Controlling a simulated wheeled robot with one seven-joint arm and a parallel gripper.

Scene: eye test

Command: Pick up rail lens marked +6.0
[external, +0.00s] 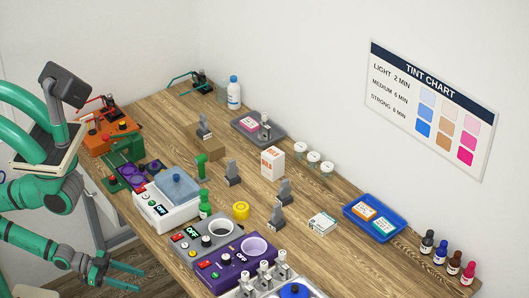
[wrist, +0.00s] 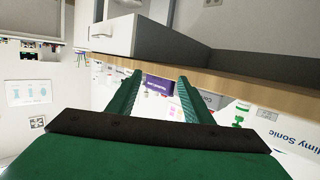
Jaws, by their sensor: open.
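No +6.0 marking is readable in either view, so I cannot tell which piece is that rail lens. Several small grey upright holders stand on the bench in the external view: one on a brown box (external: 205,128), one near the middle (external: 232,175), and two farther right, a rear one (external: 285,192) and a front one (external: 277,218). Several white-topped grey pieces (external: 264,273) stand in the front tray, and another (external: 264,128) stands in the rear grey tray. My gripper (external: 142,280) is open and empty, low beside the bench's left side. Its open fingers (wrist: 159,77) also show in the wrist view.
The wooden bench (external: 325,252) is crowded on its left with a white-and-grey bath (external: 180,193), a purple machine (external: 236,262) and an orange machine (external: 113,140). A white lens box (external: 272,161) and blue tray (external: 357,207) stand farther right.

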